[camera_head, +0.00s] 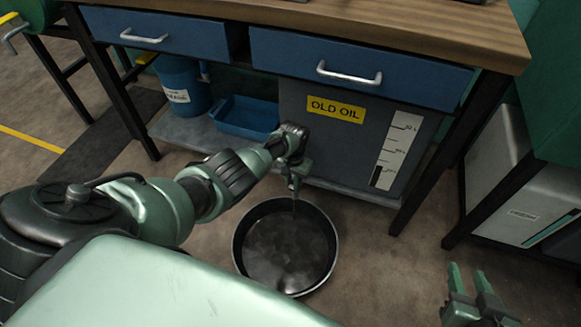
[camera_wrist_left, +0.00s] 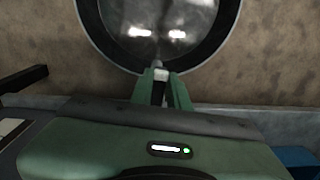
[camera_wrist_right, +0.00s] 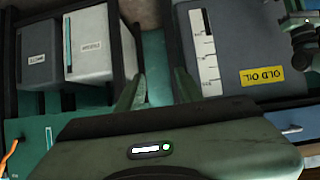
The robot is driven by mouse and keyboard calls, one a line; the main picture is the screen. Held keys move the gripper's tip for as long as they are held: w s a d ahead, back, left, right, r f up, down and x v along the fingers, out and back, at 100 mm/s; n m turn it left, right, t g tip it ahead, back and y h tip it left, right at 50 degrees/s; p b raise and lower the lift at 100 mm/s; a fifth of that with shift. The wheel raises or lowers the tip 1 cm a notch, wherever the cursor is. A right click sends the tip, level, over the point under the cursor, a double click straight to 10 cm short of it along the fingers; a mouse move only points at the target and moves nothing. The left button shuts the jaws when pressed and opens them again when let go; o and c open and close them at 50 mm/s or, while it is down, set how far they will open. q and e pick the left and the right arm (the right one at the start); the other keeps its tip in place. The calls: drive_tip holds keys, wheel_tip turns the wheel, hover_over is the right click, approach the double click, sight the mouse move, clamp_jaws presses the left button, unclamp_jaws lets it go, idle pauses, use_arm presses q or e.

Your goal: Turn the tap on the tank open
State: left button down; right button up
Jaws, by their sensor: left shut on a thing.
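The grey tank (camera_head: 365,135) with a yellow OLD OIL label stands under the bench; it also shows in the right wrist view (camera_wrist_right: 235,75). My left gripper (camera_head: 294,184) is low at the tank's front, above the near part of its base. It is shut on a small pale piece (camera_wrist_left: 160,74), which seems to be the tap; the fingers hide most of it. A round dark pan (camera_head: 240,250) is on the floor just below; its rim also shows in the left wrist view (camera_wrist_left: 88,35). My right gripper (camera_head: 470,285) is open and empty, away from the tank.
The wooden bench (camera_head: 400,25) with blue drawers is above the tank, its black legs on either side. A blue bin (camera_head: 183,85) and blue tray (camera_head: 245,115) sit left of the tank. A grey container (camera_head: 510,185) stands at right. Floor is free between pan and right gripper.

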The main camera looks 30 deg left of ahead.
use_arm(q)
drive_tip(key=shift+w+d+n, duration=0.1)
drive_tip(key=shift+d+n, duration=0.25)
drive_tip(key=shift+n, duration=0.35)
use_arm(e)
drive_tip(key=shift+s+d+f+g, duration=0.3)
drive_tip(key=shift+s+f+g, duration=0.3)
drive_tip(key=shift+s+f, duration=0.15)
use_arm(q)
drive_tip(key=c, duration=1.4)
unclamp_jaws()
drive_tip(key=shift+o, duration=0.2)
use_arm(e)
drive_tip(key=shift+f, duration=0.1)
